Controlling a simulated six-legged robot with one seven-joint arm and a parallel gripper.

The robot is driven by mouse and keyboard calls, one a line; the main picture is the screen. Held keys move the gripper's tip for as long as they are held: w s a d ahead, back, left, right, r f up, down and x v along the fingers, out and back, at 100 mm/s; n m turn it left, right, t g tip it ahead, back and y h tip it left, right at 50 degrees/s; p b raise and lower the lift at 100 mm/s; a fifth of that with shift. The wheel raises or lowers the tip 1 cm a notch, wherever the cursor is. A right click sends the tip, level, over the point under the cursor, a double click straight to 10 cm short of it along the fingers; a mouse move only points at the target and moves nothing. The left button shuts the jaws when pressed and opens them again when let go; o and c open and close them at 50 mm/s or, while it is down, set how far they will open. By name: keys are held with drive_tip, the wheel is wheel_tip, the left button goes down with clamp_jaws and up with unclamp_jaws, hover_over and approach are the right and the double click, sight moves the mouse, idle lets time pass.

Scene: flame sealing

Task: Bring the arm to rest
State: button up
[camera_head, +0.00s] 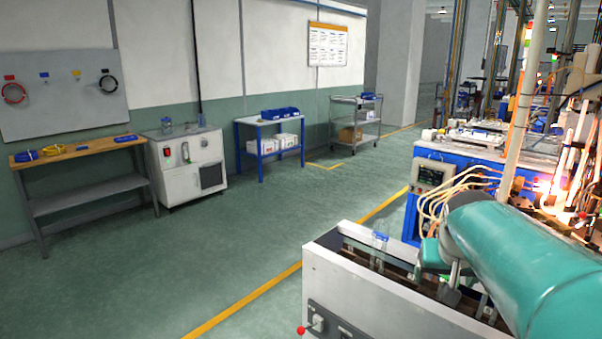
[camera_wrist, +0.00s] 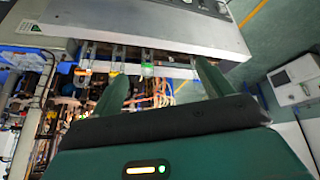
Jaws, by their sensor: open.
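My teal arm reaches in from the right in the head view, over the grey machine (camera_head: 365,305) with a slotted top. My gripper (camera_wrist: 160,80) shows in the wrist view with its two green fingers spread wide apart. Nothing is held between the fingers. Beyond them is the edge of the grey machine (camera_wrist: 150,32), with several clear glass pieces along it. In the head view a clear glass piece (camera_head: 379,242) stands upright on the machine top. The gripper's tips are not clear in the head view, where the arm hides part of the machine.
A blue machine (camera_head: 425,190) with hoses and glowing flames stands behind at the right. A workbench (camera_head: 80,150), a white cabinet (camera_head: 188,165), a blue table (camera_head: 268,135) and a grey cart (camera_head: 355,120) line the wall. The green floor (camera_head: 240,240) between is clear.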

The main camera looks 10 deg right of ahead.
drive_tip(key=s+a+f+n+y, duration=0.1)
drive_tip(key=s+a+f+n, duration=0.1)
drive_tip(key=s+a, duration=0.5)
drive_tip(key=s+a+f+n+y, duration=0.1)
drive_tip(key=s+a+f+n, duration=0.1)
drive_tip(key=s+a, duration=0.6)
drive_tip(key=a+f, duration=0.1)
drive_tip(key=a, duration=0.1)
drive_tip(key=shift+s+a+f+y, duration=0.2)
drive_tip(key=shift+s+a+y, duration=0.05)
drive_tip(key=shift+a+y, duration=0.15)
